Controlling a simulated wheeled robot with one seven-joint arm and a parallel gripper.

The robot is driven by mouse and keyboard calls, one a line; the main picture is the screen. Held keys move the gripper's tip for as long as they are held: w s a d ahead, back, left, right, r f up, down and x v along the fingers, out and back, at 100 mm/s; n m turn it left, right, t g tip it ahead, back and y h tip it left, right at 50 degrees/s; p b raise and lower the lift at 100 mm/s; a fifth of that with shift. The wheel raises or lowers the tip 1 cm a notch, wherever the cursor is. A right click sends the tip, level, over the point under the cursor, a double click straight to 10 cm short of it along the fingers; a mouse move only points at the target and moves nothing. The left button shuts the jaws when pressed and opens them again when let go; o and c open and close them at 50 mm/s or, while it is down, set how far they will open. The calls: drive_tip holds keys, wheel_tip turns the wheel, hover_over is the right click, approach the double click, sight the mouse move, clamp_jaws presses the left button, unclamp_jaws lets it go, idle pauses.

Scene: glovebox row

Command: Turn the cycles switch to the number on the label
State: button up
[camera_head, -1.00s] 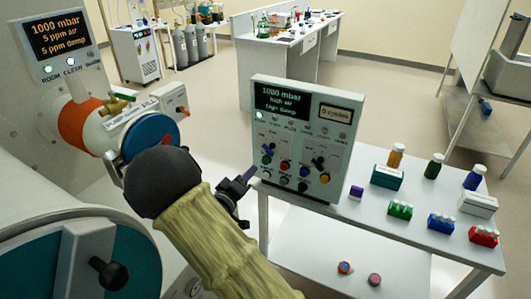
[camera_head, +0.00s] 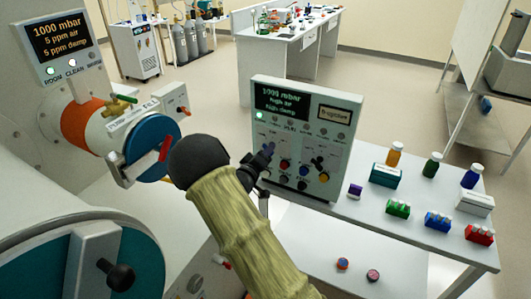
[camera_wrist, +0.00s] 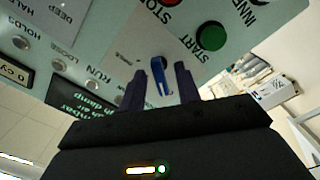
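The control panel (camera_head: 301,140) stands upright on the white table, with a dark display, a small label (camera_head: 334,115) and several coloured knobs. The label is too blurred to read here; in the wrist view the label (camera_wrist: 14,78) is cut off, showing "0 cy". A blue switch handle (camera_wrist: 160,70) on the panel shows between my fingers in the wrist view; its caption is too small to read. My gripper (camera_wrist: 158,82) is open around the handle, with gaps on both sides. In the head view my gripper (camera_head: 262,158) covers the panel's left knobs.
A green START button (camera_wrist: 210,37) and part of a red STOP button (camera_wrist: 170,3) lie close beyond my fingertips. Bottles and vial racks (camera_head: 398,208) stand on the table (camera_head: 420,222) right of the panel. The glovebox (camera_head: 60,130) is at left.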

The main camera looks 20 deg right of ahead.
drive_tip(key=shift+c, duration=0.4)
drive_tip(key=shift+a, duration=0.1)
clamp_jaws()
drive_tip(key=shift+f+m+b, duration=0.1)
drive_tip(key=shift+m+b, duration=4.95)
drive_tip(key=shift+m, duration=0.35)
drive_tip(key=shift+o, duration=0.4)
unclamp_jaws()
